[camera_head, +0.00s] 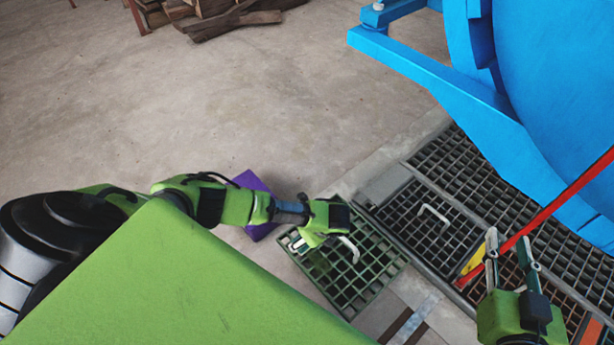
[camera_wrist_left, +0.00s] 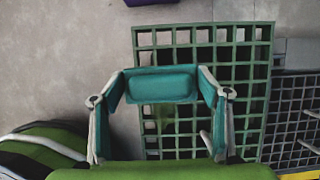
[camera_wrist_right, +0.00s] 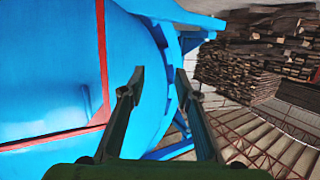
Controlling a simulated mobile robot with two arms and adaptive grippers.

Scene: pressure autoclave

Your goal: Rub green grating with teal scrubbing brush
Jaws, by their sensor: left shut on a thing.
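The green grating (camera_head: 365,282) lies on the floor at the lower middle of the head view, and it fills much of the left wrist view (camera_wrist_left: 225,27). A darker green patch (camera_wrist_left: 165,118) shows on its bars. My left gripper (camera_head: 335,228) is over the grating's far left part. It is shut on the teal scrubbing brush (camera_wrist_left: 160,84), which spans between its fingers. Whether the brush touches the grating is unclear. My right gripper (camera_head: 510,242) is open and empty over the dark gratings at the right; its spread fingers also show in the right wrist view (camera_wrist_right: 158,82).
A big blue vessel (camera_head: 560,70) with a blue frame stands at the right. A red bar (camera_head: 560,203) passes near my right gripper. Dark floor gratings (camera_head: 425,215) lie beside the green one. A purple thing (camera_head: 250,182) lies behind my left arm. Wood (camera_head: 225,15) is piled far back.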

